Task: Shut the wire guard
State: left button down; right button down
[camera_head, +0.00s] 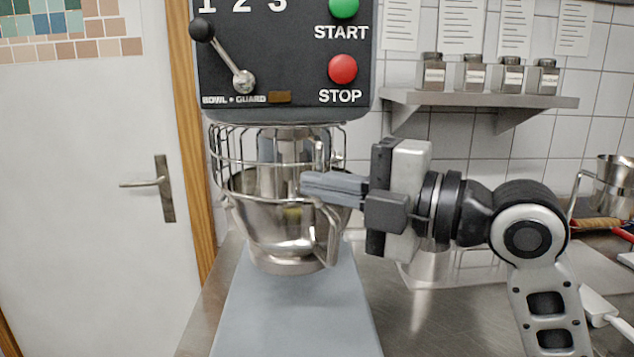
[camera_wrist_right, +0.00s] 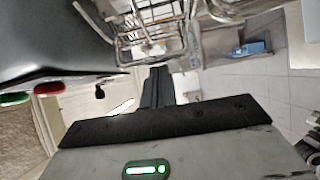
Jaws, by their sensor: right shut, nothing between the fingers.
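The wire guard (camera_head: 230,148) is a curved cage of metal bars under the mixer head, around the top of the steel mixing bowl (camera_head: 270,215). In the head view its bars show at the left and front of the bowl; part of its right side is hidden behind my gripper. It also shows in the right wrist view (camera_wrist_right: 150,45), just beyond the fingertips. My right gripper (camera_head: 308,187) is shut and empty, its fingers pointing left at the right front of the guard and bowl. I cannot tell whether the fingers touch the bars. My left gripper is not in view.
The mixer head (camera_head: 285,60) carries a lever (camera_head: 225,60), a green START button (camera_head: 343,8) and a red STOP button (camera_head: 342,69). A wall shelf (camera_head: 480,98) with several jars is at right. A steel pot (camera_head: 612,185) and utensils stand at far right.

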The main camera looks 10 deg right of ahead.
pick_arm(q)
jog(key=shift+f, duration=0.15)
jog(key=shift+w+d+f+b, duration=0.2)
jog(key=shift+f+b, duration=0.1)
jog(key=shift+b, duration=0.65)
pick_arm(e)
jog(key=shift+w+d+n+g+y, duration=0.15)
jog(key=shift+d+n+g+y, duration=0.5)
jog(key=shift+g, duration=0.25)
pick_arm(q)
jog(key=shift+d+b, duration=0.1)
jog(key=shift+b, duration=0.2)
pick_arm(e)
jog(key=shift+d+n+g, duration=0.15)
jog(key=shift+n+g, duration=0.1)
jog(key=shift+g, duration=0.05)
